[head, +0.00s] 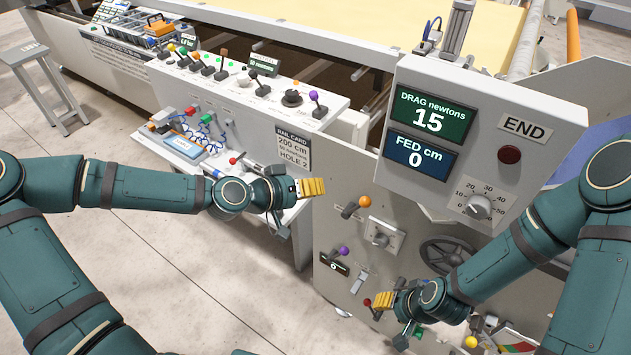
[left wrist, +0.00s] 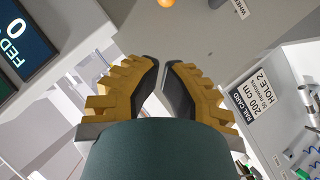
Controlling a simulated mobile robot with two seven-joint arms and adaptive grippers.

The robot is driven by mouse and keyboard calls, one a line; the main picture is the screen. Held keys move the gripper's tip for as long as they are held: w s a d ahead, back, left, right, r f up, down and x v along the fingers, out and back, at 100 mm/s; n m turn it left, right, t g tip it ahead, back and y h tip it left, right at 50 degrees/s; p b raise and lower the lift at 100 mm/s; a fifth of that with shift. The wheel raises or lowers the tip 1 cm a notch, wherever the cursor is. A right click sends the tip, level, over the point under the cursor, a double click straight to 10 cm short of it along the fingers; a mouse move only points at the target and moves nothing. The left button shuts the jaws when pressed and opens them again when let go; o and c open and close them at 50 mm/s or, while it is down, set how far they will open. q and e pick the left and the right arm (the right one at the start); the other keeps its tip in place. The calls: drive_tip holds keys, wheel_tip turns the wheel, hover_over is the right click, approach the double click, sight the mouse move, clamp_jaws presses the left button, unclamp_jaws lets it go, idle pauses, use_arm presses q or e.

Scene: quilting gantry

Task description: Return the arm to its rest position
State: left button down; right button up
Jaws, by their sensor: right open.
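My left gripper (head: 311,187) has yellow ribbed fingers and hangs in front of the machine's side, right of the small control shelf. In the left wrist view its fingertips (left wrist: 161,64) are close together with a narrow gap and nothing between them. My right gripper (head: 380,300) is open, low in front of the end panel, close to a small red knob (head: 367,302). Whether it touches the knob cannot be told. Both of my green arms are stretched forward.
A display box (head: 497,140) reads drag 15 and fed 0. Below are an orange-knobbed lever (head: 364,201), a purple-knobbed lever (head: 342,251) and a handwheel (head: 447,256). The control shelf (head: 188,147) is left of my left gripper. A stool (head: 25,53) stands far left. The floor between is clear.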

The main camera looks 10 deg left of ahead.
use_arm(q)
drive_tip(key=s+d+f+g+y+b, duration=0.1)
drive_tip(key=s+d+f+g, duration=0.3)
drive_tip(key=f, duration=0.5)
drive_tip(key=s+d+f+g+y, duration=0.2)
drive_tip(key=s+f, duration=0.5)
drive_tip(key=f, duration=0.2)
drive_tip(key=s+a+f+g+y, duration=0.1)
drive_tip(key=s+a+f+y, duration=0.1)
drive_tip(key=s+a+f, duration=0.1)
drive_tip(key=shift+s+a+f+n+y, duration=0.3)
drive_tip(key=shift+a+f+n+y, duration=0.15)
drive_tip(key=shift+f, duration=0.5)
